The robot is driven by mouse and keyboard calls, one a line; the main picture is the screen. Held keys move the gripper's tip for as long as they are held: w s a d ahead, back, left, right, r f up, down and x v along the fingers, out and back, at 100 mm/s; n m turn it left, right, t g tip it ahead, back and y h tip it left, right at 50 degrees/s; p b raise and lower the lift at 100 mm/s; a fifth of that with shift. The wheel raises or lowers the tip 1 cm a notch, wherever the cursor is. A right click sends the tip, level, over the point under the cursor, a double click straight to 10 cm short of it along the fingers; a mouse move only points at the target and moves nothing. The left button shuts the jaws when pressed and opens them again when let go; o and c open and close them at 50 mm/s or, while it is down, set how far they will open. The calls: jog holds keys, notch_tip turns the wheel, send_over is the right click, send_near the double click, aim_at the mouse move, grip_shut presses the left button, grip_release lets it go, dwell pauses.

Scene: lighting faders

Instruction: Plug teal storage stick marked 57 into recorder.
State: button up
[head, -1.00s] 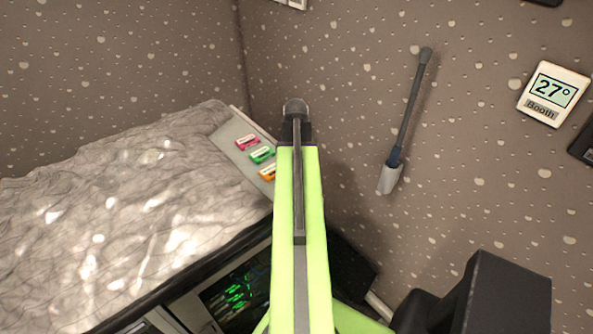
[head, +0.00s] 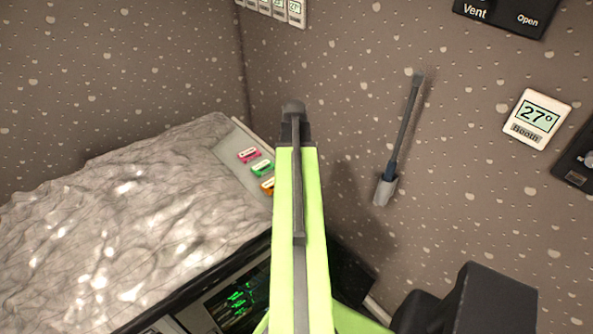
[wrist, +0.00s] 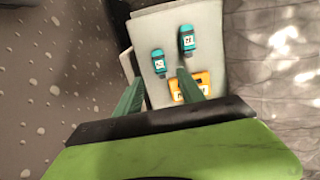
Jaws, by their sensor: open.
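Two teal storage sticks lie on a pale grey shelf in the wrist view: a left one (wrist: 158,62) and a right one (wrist: 187,40). Each has a small white label whose marking is too blurred for me to read surely. In the head view my arm hides the gripper and the teal sticks. I cannot identify the recorder in either view.
A screen with green marks (head: 240,298) is below. A microphone-like rod (head: 402,135), thermostat (head: 537,118) and vent panel (head: 503,14) are on the wall.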

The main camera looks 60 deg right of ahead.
notch_tip(320, 180, up, 11)
jog(key=p, duration=0.9)
jog(key=shift+f, duration=0.1)
